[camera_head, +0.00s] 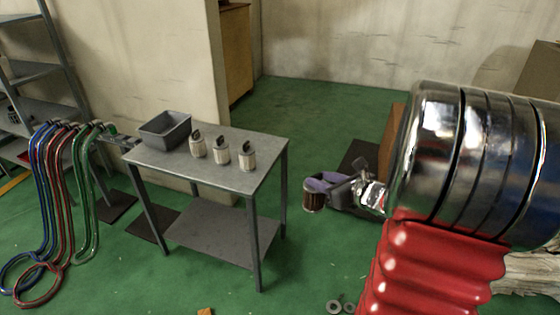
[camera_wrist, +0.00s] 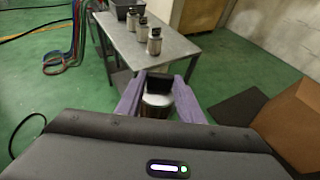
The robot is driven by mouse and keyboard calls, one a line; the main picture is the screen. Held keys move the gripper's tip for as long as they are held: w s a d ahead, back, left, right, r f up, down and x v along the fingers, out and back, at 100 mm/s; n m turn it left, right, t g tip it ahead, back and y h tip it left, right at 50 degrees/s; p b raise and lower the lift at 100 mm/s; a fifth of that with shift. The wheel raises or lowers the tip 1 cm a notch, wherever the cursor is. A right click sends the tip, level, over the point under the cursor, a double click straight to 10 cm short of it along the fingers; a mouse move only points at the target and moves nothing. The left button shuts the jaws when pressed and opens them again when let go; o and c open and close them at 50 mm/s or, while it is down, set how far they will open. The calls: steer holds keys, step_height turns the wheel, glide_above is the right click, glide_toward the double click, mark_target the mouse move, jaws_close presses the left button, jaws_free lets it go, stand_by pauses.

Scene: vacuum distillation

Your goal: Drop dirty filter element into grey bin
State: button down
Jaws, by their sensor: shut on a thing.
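My gripper (camera_head: 325,184) is shut on the dirty filter element (camera_head: 313,199), a brownish cylinder held in the air to the right of the table. In the wrist view the filter element (camera_wrist: 157,97), with its black top handle, sits between the purple fingers of my gripper (camera_wrist: 158,100). The grey bin (camera_head: 165,130) is an open box on the back left part of the metal table (camera_head: 215,165). It shows partly at the top edge of the wrist view (camera_wrist: 124,10). The gripper and filter are well apart from the bin.
Three pale filter elements with black handles, such as the nearest one (camera_head: 247,156), stand on the table right of the bin. Blue, red and green hoses (camera_head: 60,170) hang at the left. Green floor is clear between.

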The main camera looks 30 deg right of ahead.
steer(key=w+a+r+n+y, duration=0.1)
steer(key=w+a+r, duration=0.1)
steer(key=w+a, duration=0.3)
steer(key=w+a+r+n+y, duration=0.1)
steer(key=w+a, duration=0.5)
steer(key=a, duration=0.8)
steer(key=w+a+r+y, duration=0.1)
steer(key=w+a+r, duration=0.2)
steer(key=w+a, duration=0.3)
steer(key=a, duration=0.4)
steer(key=shift+w+r+n+y, duration=0.15)
steer(key=shift+r+n+y, duration=0.15)
steer(key=shift+r+n, duration=0.1)
